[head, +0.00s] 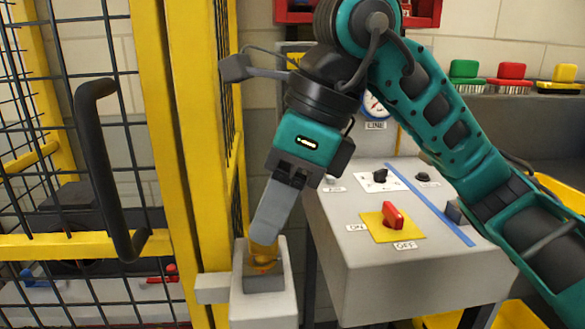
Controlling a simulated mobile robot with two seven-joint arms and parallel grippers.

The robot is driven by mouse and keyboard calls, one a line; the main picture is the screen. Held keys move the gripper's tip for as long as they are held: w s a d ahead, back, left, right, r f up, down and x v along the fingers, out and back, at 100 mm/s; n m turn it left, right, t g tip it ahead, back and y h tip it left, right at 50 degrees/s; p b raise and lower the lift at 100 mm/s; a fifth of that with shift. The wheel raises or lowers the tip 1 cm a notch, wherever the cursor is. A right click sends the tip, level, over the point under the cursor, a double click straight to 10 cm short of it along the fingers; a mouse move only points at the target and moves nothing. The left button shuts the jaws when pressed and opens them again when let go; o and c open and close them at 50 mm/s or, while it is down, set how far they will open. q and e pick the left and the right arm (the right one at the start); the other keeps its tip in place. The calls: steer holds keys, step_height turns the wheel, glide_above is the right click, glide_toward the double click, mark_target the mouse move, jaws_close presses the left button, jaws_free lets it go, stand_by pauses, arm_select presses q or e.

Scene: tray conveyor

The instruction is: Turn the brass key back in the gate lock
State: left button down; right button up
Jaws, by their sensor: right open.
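The gate lock (265,300) is a pale grey box with a darker top, beside the yellow gate post at the lower middle. The brass key (263,262) stands in its top, and only its lower part shows. My right gripper (264,240) comes down over the key from above, its fingers at the key and hiding its upper part. The gripper is open, with the key at its fingertips; whether a finger touches it I cannot tell. The key's turn angle is hard to see. My left gripper is not in view.
The yellow mesh gate with a black handle (101,170) fills the left. A grey control box (415,280) with a red switch (393,215) stands right of the lock. Green, red and yellow brushes (509,78) sit on a ledge at the back right.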

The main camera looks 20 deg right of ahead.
mark_target(264, 251)
steer(key=shift+x, duration=1.2)
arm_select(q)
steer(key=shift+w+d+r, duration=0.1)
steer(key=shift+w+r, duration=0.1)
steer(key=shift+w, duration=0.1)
arm_select(e)
steer(key=shift+w+a+f, duration=0.1)
steer(key=shift+a+f, duration=0.05)
steer(key=shift+f, duration=0.2)
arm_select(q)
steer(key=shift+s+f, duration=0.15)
arm_select(e)
jaws_close()
